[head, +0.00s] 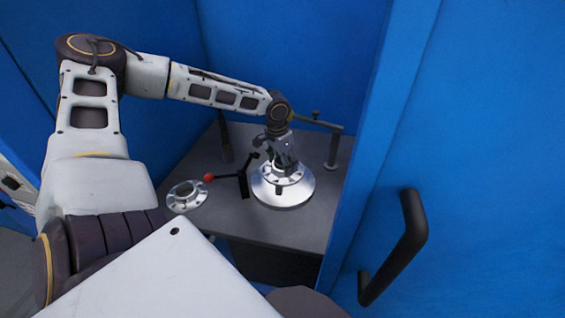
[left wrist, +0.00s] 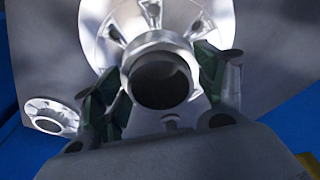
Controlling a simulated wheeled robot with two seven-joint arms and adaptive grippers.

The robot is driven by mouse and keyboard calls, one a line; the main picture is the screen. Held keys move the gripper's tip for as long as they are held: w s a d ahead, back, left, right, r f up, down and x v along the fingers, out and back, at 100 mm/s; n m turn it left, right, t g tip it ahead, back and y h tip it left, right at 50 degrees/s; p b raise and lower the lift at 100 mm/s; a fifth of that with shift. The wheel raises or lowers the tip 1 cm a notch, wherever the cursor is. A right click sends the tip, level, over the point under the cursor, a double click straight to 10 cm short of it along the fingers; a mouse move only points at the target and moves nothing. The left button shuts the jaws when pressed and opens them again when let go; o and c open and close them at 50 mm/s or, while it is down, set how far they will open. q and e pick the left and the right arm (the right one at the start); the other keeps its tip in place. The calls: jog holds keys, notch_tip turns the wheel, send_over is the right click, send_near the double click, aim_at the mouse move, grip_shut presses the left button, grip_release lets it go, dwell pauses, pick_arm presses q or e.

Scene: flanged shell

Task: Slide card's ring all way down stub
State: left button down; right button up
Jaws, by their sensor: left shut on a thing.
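My left gripper (head: 283,168) reaches down over a round silver flanged piece (head: 283,195) on the grey table. In the left wrist view its green-padded fingers (left wrist: 160,85) are shut on both sides of a round metal collar (left wrist: 137,62) with a dark open bore. The wide silver flange (left wrist: 97,22) with slots lies behind the collar. I cannot tell whether the collar is part of that flanged piece or a separate ring on it. I make out no card; the fingers hide part of the contact. My right gripper is not in view.
A smaller silver ring with holes (head: 186,196) lies to the left. A black lever with a red ball (head: 209,177) stands between it and the flanged piece. A dark post (head: 332,152) stands behind right. Blue walls (head: 290,50) and a blue door with a black handle (head: 412,235) enclose the table.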

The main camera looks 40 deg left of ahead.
pick_arm(q)
jog(key=shift+c, duration=0.6)
grip_release()
jog(key=shift+r, duration=0.1)
jog(key=shift+o, duration=0.3)
jog(key=shift+s+f, duration=0.1)
jog(key=shift+f, duration=0.15)
jog(key=shift+r, duration=0.15)
jog(key=shift+r, duration=0.1)
jog(key=shift+s+r, duration=0.2)
jog(key=shift+r, duration=1.75)
jog(key=shift+s+r, duration=0.2)
jog(key=shift+r, duration=1.7)
jog(key=shift+r, duration=0.15)
